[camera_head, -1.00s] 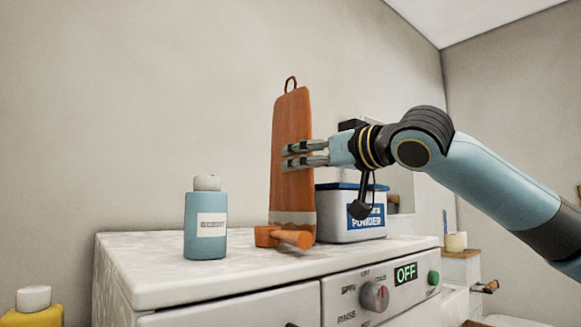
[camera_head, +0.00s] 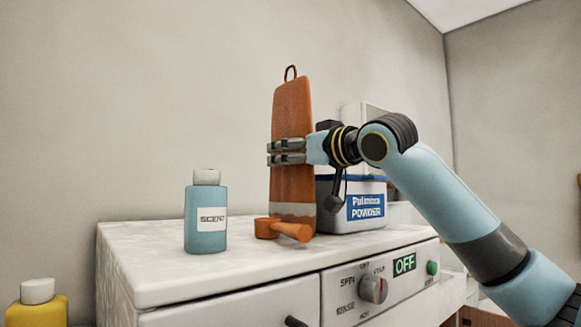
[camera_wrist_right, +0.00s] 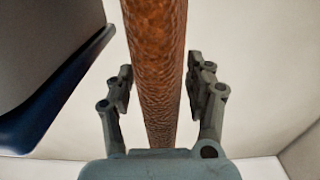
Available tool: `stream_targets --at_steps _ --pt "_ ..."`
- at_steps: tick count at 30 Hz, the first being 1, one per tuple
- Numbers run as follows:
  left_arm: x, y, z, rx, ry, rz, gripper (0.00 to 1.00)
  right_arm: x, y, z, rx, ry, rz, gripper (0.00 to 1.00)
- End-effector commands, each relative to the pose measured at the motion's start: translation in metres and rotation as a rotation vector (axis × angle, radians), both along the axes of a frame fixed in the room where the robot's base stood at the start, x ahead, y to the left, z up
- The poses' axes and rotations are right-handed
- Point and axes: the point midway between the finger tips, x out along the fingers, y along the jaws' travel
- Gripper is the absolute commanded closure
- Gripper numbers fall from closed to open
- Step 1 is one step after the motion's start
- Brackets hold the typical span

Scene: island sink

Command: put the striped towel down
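The striped towel (camera_head: 292,108) is orange-brown with a pale band near its lower end and a dark loop on top. It stands upright on the white washing machine top (camera_head: 150,262). My right gripper (camera_head: 270,153) reaches across the towel's middle from the right. In the right wrist view the towel (camera_wrist_right: 158,60) runs between the two fingers of my right gripper (camera_wrist_right: 160,82), with a narrow gap showing on each side. The fingers are apart and do not appear to press on it. My left gripper is not in view.
An orange scoop (camera_head: 285,230) lies just in front of the towel's foot. A blue scent bottle (camera_head: 205,218) stands to the left, and a powder box (camera_head: 350,211) close behind on the right. A yellow bottle (camera_head: 37,308) is at lower left. The top between bottle and front edge is clear.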

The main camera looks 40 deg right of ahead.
Motion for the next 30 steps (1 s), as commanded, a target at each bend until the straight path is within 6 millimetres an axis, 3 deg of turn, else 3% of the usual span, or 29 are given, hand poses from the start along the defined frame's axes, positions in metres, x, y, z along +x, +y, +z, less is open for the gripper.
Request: stream_targets --at_steps 1,12,20,30 --pt "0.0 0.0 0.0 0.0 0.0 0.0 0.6 0.0 0.0 0.0 0.0 0.0 0.0 0.55" --pt "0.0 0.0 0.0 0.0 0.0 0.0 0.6 0.0 0.0 0.0 0.0 -0.001 0.0 1.0" --pt "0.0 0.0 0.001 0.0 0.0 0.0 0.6 0.0 0.0 0.006 0.0 -0.003 0.0 1.0" --pt "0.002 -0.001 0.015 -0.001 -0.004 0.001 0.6 0.0 0.0 0.075 0.003 -0.008 0.0 1.0"
